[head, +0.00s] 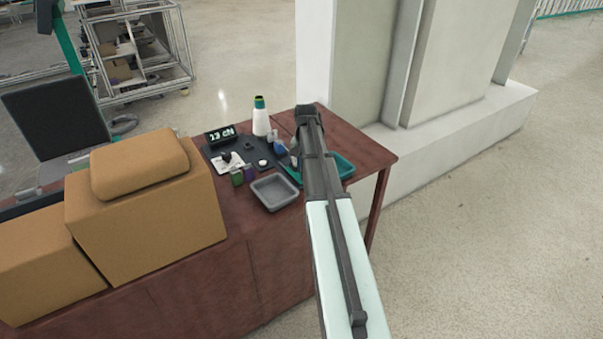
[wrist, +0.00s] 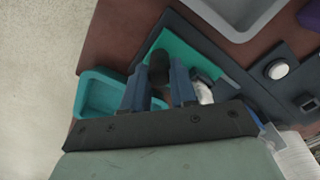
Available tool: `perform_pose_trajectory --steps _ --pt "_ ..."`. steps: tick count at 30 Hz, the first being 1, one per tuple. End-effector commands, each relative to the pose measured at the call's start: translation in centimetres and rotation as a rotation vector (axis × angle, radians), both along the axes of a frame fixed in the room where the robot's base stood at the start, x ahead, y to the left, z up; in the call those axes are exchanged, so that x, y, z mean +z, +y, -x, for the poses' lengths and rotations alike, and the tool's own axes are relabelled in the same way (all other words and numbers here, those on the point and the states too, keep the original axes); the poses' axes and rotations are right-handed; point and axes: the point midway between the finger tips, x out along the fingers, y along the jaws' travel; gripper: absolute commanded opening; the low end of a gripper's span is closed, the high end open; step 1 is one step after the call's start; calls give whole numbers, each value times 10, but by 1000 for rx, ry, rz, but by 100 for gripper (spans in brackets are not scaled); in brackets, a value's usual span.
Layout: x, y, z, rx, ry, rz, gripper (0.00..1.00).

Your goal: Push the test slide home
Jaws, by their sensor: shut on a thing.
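My gripper (wrist: 162,76) points down over the table, with its two blue-grey fingers close together. It is shut on a dark round-ended piece (wrist: 158,66) that shows between and beyond the fingertips. Under it lies a green flat strip (wrist: 194,52) on a dark board (wrist: 230,62). I cannot tell for sure which part is the test slide, or how far in it sits. In the head view my gripper (head: 294,155) is small and partly hidden by my arm, beside the strip's green edge (head: 287,170).
A teal tray (wrist: 88,100) is close beside my gripper. A grey tray (head: 276,192) stands nearer the front. The board bears a display (head: 220,134) and a white button (wrist: 280,68). Cardboard boxes (head: 150,220) fill the table's left.

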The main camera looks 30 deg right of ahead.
Motion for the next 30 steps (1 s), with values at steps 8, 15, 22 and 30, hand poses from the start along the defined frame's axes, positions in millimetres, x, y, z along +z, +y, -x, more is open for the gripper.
perform_pose_trajectory --steps 8,15,22,30 --pt "0 0 -15 1 -1 -1 12" --pt "0 -1 -27 1 -1 0 12" --pt "0 -1 -38 0 -1 0 12" --pt "0 0 -51 0 -1 0 12"
